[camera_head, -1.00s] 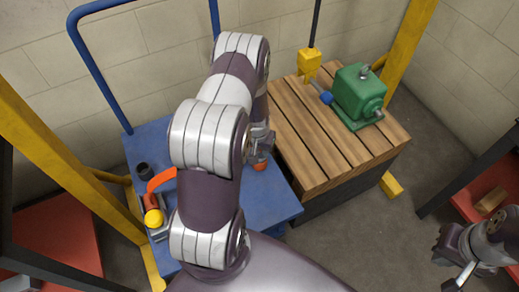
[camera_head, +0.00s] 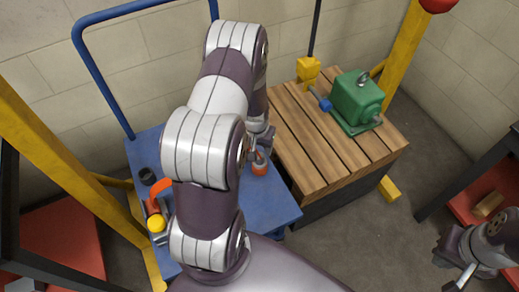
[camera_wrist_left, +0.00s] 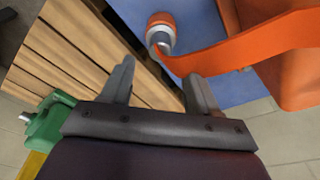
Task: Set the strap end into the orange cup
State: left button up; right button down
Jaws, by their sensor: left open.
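The orange cup (camera_head: 259,169) stands on the blue trolley top (camera_head: 275,205), just right of my left arm. In the left wrist view the cup (camera_wrist_left: 160,18) is at the top, with a grey cylindrical piece at its mouth. The orange strap (camera_wrist_left: 235,52) runs in from the right and curls up against this piece; whether its end sits inside the cup I cannot tell. My left gripper (camera_wrist_left: 158,85) is open, its fingers apart and empty, a little away from the strap. In the head view my left arm hides most of the strap. My right gripper (camera_head: 458,278) is at the lower right.
A large orange body (camera_wrist_left: 290,75) is close on the right of the left wrist view. A wooden crate (camera_head: 310,150) with a green motor (camera_head: 356,98) stands to the right.

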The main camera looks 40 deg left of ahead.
pick_arm(q)
jog(key=s+d+r+m+p, duration=0.1)
jog(key=s+d+r, duration=0.1)
jog(key=d+r, duration=0.45)
jog(key=s+d+r+m, duration=0.1)
jog(key=d+r, duration=0.3)
jog(key=r, duration=0.5)
jog(key=s+d+r+m, duration=0.1)
jog(key=s+d+r, duration=0.3)
jog(key=s, duration=0.3)
jog(key=shift+d+m+h, duration=0.3)
jog(key=shift+d+m, duration=0.1)
jog(key=shift+d, duration=0.1)
jog(key=shift+r, duration=0.2)
